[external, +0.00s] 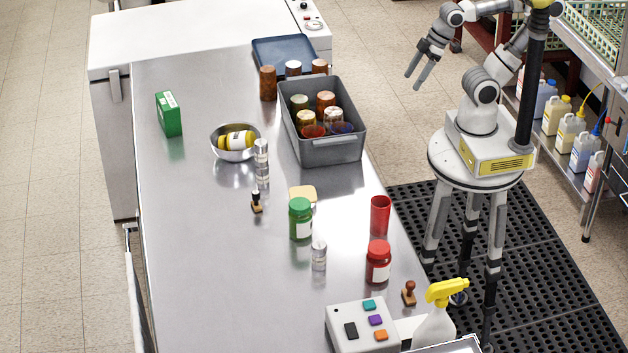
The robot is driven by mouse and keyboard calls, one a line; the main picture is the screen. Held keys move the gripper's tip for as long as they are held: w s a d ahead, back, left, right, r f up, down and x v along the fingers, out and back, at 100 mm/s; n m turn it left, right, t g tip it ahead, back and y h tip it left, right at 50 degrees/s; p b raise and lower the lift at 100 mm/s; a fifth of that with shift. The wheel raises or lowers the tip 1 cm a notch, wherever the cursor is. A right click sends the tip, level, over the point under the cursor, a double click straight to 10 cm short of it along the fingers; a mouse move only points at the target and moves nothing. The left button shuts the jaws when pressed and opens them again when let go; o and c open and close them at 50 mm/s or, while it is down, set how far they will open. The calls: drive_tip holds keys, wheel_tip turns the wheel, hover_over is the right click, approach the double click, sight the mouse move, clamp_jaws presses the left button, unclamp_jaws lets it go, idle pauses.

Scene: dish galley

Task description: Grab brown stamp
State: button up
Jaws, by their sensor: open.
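A brown stamp (409,293) with a rounded reddish-brown handle stands upright near the right edge of the steel counter (215,290), close to the front. A second stamp (256,203) with a black handle and a tan base stands farther back, left of the counter's middle. My gripper (412,82) is open and empty, with its two fingers pointing down. It hangs in the air at the upper right, over the floor side of the counter, far from both stamps.
Around the brown stamp are a red-lidded jar (378,263), a grey button box (345,315) and a yellow-topped spray bottle (437,318). A red cup (380,215) and green jar (300,219) stand behind. A grey bin (325,151) of jars sits nearest my gripper.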

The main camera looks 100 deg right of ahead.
drive_tip(key=shift+c, duration=0.5)
drive_tip(key=shift+f, duration=0.1)
drive_tip(key=m+g+y+b, duration=0.3)
drive_tip(key=m+y+b, duration=0.95)
drive_tip(key=m, duration=0.75)
approach(411, 293)
drive_tip(key=shift+h, duration=0.25)
drive_tip(key=a+f+b, duration=0.1)
drive_tip(key=a+f, duration=0.1)
drive_tip(key=a, duration=0.1)
drive_tip(key=shift+f, duration=0.35)
drive_tip(key=shift+w+r+x, duration=0.1)
drive_tip(key=shift+w+x, duration=0.05)
drive_tip(key=shift+x, duration=1.3)
drive_tip(key=shift+w+r+x, duration=0.1)
drive_tip(key=shift+r+x, duration=0.05)
drive_tip(key=shift+x, duration=1.35)
